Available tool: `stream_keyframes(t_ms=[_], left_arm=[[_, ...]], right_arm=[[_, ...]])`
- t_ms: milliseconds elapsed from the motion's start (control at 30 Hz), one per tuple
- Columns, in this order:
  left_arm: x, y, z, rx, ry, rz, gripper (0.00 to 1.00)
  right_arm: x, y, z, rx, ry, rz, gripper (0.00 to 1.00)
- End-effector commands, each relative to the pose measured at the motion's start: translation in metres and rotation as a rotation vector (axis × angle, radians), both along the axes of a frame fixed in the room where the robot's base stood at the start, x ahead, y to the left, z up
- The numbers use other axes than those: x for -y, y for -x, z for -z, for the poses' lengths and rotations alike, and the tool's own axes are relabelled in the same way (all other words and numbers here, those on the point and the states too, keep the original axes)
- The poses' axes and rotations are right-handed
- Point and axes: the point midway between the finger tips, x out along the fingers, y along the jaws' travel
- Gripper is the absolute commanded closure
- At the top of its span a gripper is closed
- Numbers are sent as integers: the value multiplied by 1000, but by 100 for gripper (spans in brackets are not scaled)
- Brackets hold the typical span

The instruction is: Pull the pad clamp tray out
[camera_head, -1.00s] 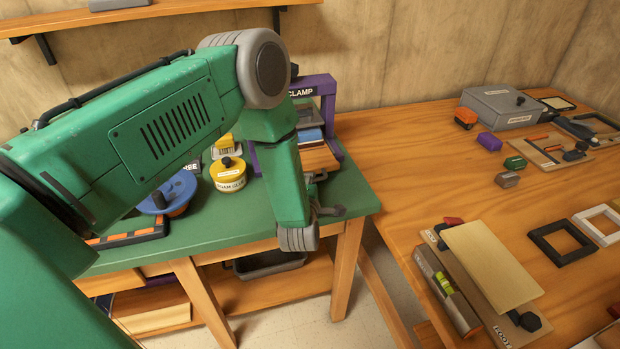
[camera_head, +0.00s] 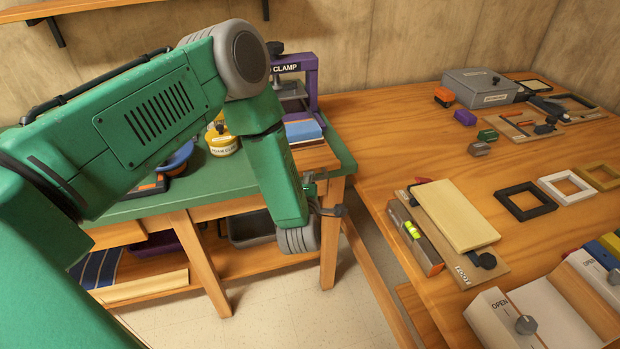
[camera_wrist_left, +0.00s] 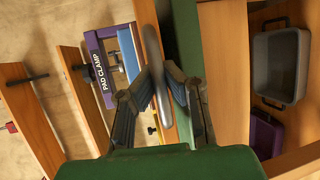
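The purple pad clamp (camera_head: 312,88) stands at the back of the green bench top; its label shows in the left wrist view (camera_wrist_left: 92,75). Its wooden tray (camera_head: 316,157), with a blue pad (camera_head: 303,131) on it, sticks out from the frame towards me. My left gripper (camera_head: 322,184) is at the tray's front. In the left wrist view, its two fingers (camera_wrist_left: 160,78) sit on either side of the grey tray handle (camera_wrist_left: 153,45), closed on it. The arm hides part of the clamp's left side. My right gripper is not in view.
A yellow tin (camera_head: 222,142) and a blue round item (camera_head: 178,160) stand left, partly behind my arm. A grey bin (camera_head: 250,228) sits on the shelf below. The wooden table (camera_head: 370,130) at right holds a grey box (camera_head: 482,88) and frames. A floor gap separates bench and table.

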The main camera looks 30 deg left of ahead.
Motion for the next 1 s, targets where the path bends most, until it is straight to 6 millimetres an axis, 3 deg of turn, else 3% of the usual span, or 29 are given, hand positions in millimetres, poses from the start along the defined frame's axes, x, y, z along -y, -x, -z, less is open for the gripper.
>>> stream_keyframes(t_ms=[233, 300, 733, 867, 1000], left_arm=[[-2, 3, 5, -12, 1, -3, 100], [-2, 2, 5, -11, 1, -3, 81], [1, 3, 1, -5, 0, 0, 81], [8, 15, -1, -6, 2, 2, 81], [19, 41, -6, -7, 4, 3, 81]], right_arm=[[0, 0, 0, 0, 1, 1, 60], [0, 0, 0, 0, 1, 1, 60], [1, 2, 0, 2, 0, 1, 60], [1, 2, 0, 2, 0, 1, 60], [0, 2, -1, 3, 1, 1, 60]])
